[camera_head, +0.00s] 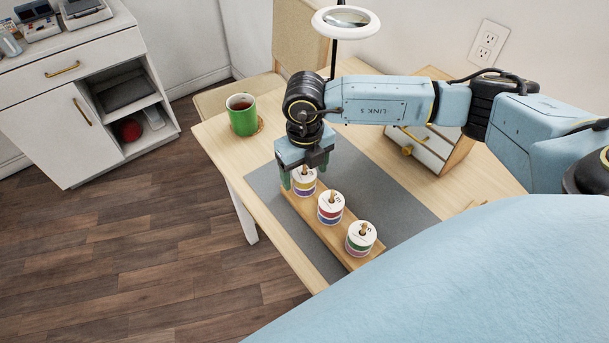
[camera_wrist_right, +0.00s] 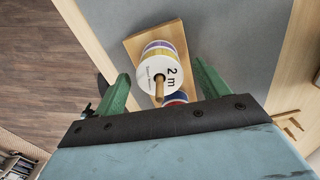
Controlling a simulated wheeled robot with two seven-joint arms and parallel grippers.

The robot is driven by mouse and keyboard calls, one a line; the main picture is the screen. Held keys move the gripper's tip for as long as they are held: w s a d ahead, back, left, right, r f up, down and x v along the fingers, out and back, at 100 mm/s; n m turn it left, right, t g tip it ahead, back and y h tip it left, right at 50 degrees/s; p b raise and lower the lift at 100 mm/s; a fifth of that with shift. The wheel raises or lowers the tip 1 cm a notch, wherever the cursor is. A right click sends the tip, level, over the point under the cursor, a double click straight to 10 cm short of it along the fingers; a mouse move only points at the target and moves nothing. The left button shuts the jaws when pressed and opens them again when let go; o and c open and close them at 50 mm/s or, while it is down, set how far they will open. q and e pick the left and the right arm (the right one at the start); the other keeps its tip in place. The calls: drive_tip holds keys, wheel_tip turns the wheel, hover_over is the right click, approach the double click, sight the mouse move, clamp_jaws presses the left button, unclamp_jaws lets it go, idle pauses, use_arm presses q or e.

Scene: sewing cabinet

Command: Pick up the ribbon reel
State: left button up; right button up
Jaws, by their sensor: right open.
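Three ribbon reels stand on pegs along a wooden board (camera_head: 318,228) on the grey mat. I cannot tell whether the fingers touch the reel. My left gripper is out of view.
A green mug (camera_head: 242,118) with dark red liquid stands on a coaster at the table's far left corner. A ring magnifier lamp (camera_head: 346,20) and a small drawer box (camera_head: 424,150) stand behind my right arm. The grey mat (camera_head: 395,215) is bare to the right of the board.

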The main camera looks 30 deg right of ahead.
drive_tip(key=c, duration=0.9)
drive_tip(key=shift+c, duration=0.7)
drive_tip(key=shift+r, duration=0.25)
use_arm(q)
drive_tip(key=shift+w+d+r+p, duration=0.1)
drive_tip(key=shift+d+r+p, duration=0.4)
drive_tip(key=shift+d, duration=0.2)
use_arm(e)
wheel_tip(320, 180, up, 10)
drive_tip(key=shift+f, duration=0.2)
